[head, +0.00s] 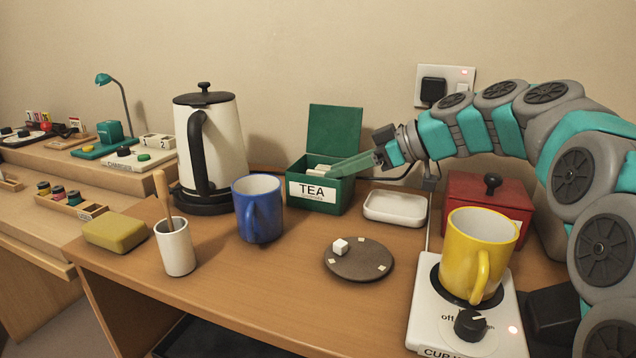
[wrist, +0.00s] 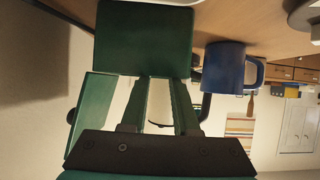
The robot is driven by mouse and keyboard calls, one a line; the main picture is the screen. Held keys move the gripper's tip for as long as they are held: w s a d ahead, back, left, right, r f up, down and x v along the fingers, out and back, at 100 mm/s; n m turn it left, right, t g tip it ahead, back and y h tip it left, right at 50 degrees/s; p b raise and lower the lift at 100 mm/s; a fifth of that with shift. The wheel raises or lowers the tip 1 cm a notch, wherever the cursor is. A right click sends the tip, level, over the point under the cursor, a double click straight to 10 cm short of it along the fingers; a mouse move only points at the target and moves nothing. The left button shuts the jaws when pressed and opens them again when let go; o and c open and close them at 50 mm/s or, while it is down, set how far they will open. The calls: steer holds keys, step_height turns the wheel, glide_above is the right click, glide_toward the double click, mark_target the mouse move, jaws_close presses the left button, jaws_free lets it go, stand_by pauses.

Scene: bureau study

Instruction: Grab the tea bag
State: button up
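The tea box (head: 313,192) is green with a white "TEA" label, and its lid (head: 335,130) stands open at the back. Pale tea bags (head: 318,168) show at its opening in the head view. My gripper (head: 334,170) reaches in from the right, its green fingers at the box opening. In the wrist view my gripper (wrist: 163,80) has its two fingers apart, with the pale kettle showing through the gap. The box (wrist: 143,38) fills the upper middle there and the lid (wrist: 92,105) is at left. I see no tea bag between the fingers; the fingertips are partly hidden.
A blue mug (head: 258,208) and white kettle (head: 211,150) stand left of the box. A white dish (head: 395,208) and red box (head: 487,190) are to the right. A round dark coaster (head: 358,263) with a white cube lies in front; a yellow mug (head: 478,250) sits on the cup warmer.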

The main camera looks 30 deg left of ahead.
mark_target(318, 178)
steer(key=shift+p+x, duration=0.45)
steer(key=shift+x, duration=2.35)
steer(key=shift+d, duration=0.1)
jaws_close()
